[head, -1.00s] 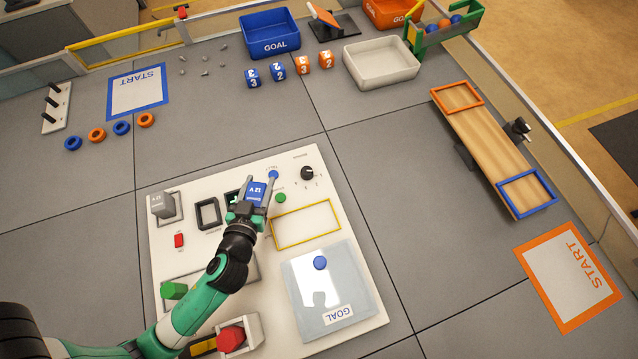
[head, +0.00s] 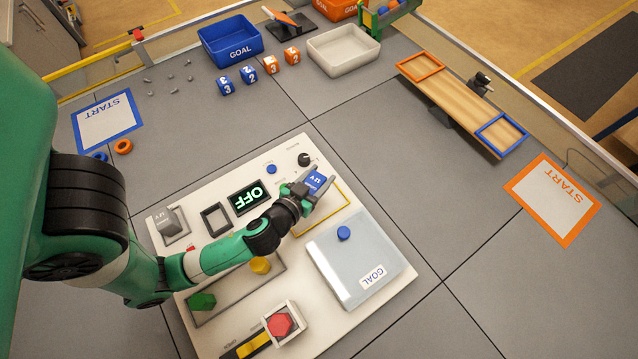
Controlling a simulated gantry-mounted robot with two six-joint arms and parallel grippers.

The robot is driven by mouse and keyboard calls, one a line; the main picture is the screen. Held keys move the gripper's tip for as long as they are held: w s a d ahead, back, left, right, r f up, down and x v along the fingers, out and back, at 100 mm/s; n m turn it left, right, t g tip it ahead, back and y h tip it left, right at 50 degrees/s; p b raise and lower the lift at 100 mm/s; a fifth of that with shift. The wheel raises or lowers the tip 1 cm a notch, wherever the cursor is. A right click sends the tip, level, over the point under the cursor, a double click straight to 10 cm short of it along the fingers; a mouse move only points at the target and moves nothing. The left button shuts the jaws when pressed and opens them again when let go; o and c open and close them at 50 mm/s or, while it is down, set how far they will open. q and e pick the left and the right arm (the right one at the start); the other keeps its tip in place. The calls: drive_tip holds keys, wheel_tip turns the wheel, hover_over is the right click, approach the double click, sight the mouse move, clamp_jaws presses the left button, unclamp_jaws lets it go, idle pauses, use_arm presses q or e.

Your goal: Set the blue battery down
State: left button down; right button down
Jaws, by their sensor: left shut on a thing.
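The blue battery (head: 315,182), marked 12 V, is between the fingers of my left gripper (head: 312,188), which is shut on it. It is over the white control panel (head: 170,262), at the upper left part of the yellow outlined rectangle (head: 343,190). I cannot tell whether the battery touches the panel. The gripper and battery hide part of the outline. My right gripper is not in view.
On the panel are a display reading OFF (head: 249,198), a black knob (head: 304,159), a clear GOAL cover (head: 362,262) with a blue knob, a green block (head: 202,301) and a red button (head: 279,325). Grey floor right of the panel is clear.

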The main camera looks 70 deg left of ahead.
use_arm(q)
wheel_tip(320, 180, down, 6)
drive_tip(key=b, duration=0.3)
drive_tip(key=shift+w+f, duration=0.1)
drive_tip(key=shift+f, duration=0.05)
drive_tip(key=shift+f+b, duration=0.95)
drive_tip(key=shift+f, duration=0.8)
drive_tip(key=shift+f, duration=0.15)
drive_tip(key=c, duration=0.7)
unclamp_jaws()
drive_tip(key=shift+f+b, duration=0.1)
drive_tip(key=shift+b, duration=0.2)
drive_tip(key=o, duration=0.5)
